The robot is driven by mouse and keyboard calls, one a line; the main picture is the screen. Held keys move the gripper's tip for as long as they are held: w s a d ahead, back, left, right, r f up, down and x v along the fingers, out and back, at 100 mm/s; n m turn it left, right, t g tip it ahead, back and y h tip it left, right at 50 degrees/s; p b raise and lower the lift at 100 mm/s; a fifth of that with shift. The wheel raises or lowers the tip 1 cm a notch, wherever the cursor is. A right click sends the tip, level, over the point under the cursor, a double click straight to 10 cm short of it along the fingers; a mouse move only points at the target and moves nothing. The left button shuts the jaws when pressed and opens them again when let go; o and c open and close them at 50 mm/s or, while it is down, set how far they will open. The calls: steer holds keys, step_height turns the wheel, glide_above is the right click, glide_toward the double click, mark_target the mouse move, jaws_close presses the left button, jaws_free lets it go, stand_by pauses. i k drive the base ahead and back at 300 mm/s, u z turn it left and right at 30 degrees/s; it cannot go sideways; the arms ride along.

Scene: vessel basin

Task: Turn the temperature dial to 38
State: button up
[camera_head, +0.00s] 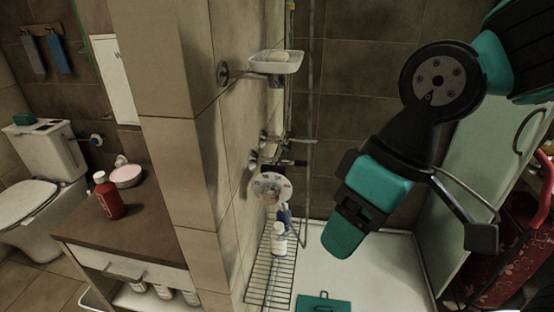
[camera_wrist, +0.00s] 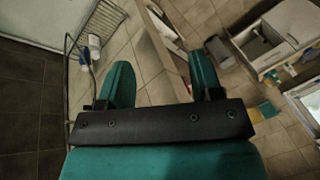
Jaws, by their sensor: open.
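A round pale disc (camera_head: 270,187) with small markings is on the tiled shower wall, below the taps, and looks like the temperature dial. Its numbers are too small to read, so I cannot tell its setting. My gripper (camera_head: 345,236) is to the right of the disc, over the shower tray and apart from the wall. In the wrist view my gripper (camera_wrist: 162,78) has its two teal fingers spread wide with nothing between them. I cannot make out the disc in the wrist view.
Metal taps (camera_head: 264,140) and a soap dish (camera_head: 276,62) project from the wall above the disc. Bottles (camera_head: 279,240) stand on a wire rack (camera_head: 258,288) below it. A counter (camera_head: 150,215) with a red bottle (camera_head: 109,196) is left of the wall.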

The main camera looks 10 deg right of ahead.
mark_target(271, 193)
steer(key=z, duration=1.75)
steer(key=k, duration=0.65)
steer(key=u, duration=1.6)
